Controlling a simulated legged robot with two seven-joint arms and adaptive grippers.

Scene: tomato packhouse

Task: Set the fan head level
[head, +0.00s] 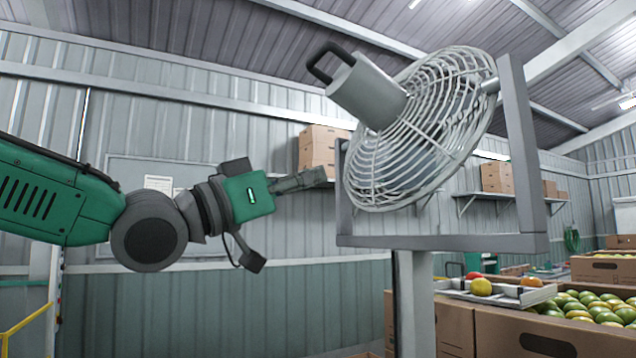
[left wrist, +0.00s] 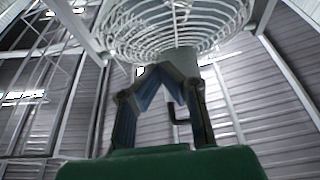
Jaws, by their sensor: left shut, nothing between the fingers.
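The fan head's round wire cage (head: 425,135) hangs in a grey U-shaped yoke (head: 440,242) on a post (head: 414,305). The head is tilted: its grey motor housing (head: 368,92) and black handle (head: 325,62) point up and left, and its front faces down and right. My left gripper (head: 324,177) is shut and empty, left of the yoke's near-left upright and below the motor housing. It looks apart from the fan. In the left wrist view the closed fingers (left wrist: 162,72) overlap the housing, with the cage (left wrist: 170,28) above and the handle (left wrist: 178,112) behind. My right gripper is not in view.
Right of the post, a cardboard box (head: 480,325) of green and orange tomatoes has a small tray (head: 500,292) on its edge. Cartons (head: 318,150) stand on wall shelves behind. The space below my left gripper looks clear.

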